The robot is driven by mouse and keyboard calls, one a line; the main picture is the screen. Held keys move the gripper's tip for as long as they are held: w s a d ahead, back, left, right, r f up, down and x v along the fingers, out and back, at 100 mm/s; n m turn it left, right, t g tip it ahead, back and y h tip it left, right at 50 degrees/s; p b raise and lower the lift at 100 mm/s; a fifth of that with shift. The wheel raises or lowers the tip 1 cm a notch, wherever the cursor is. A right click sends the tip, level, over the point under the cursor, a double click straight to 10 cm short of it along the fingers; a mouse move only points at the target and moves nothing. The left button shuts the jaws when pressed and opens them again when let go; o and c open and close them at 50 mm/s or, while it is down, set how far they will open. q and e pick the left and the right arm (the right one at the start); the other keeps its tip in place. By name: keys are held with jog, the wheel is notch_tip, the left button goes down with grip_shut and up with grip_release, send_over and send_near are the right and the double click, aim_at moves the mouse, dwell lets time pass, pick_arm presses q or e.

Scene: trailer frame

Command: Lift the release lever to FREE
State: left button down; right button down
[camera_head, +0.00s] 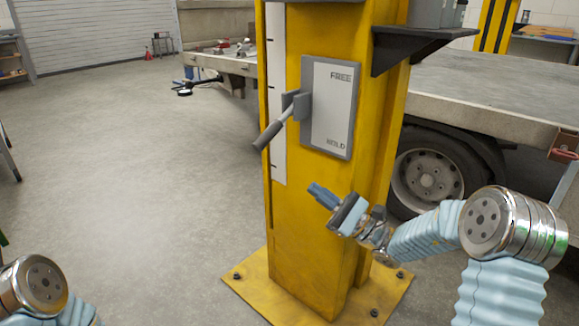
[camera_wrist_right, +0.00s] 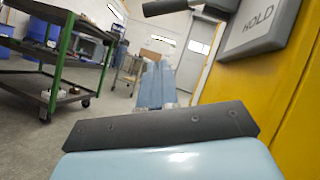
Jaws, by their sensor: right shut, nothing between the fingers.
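The release lever (camera_head: 274,129) is a dark grip on a short metal rod, on a bracket at the left edge of a grey-framed plate (camera_head: 329,108). The plate reads FREE at the top and HOLD at the bottom. The lever slants down to the left. My right gripper (camera_head: 318,193) is shut and empty, below the plate and lower right of the lever, apart from it. In the right wrist view its fingers (camera_wrist_right: 156,85) point ahead, and a dark grip end (camera_wrist_right: 165,7) shows at the top. Only my left arm's edge shows at lower left; its gripper is out of view.
The plate is on a yellow column (camera_head: 310,230) with a bolted base. A dark shelf bracket (camera_head: 420,48) juts out at its upper right. A trailer bed (camera_head: 500,85) with a wheel stands behind. The floor (camera_head: 140,170) left of the column is clear.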

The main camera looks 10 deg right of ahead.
aim_at(277, 125)
pick_arm(q)
jog(key=shift+r, duration=0.2)
pick_arm(e)
jog(key=s+r+x, duration=0.2)
jog(key=x, duration=1)
jog(key=shift+w+a, duration=0.2)
jog(key=shift+r, duration=0.1)
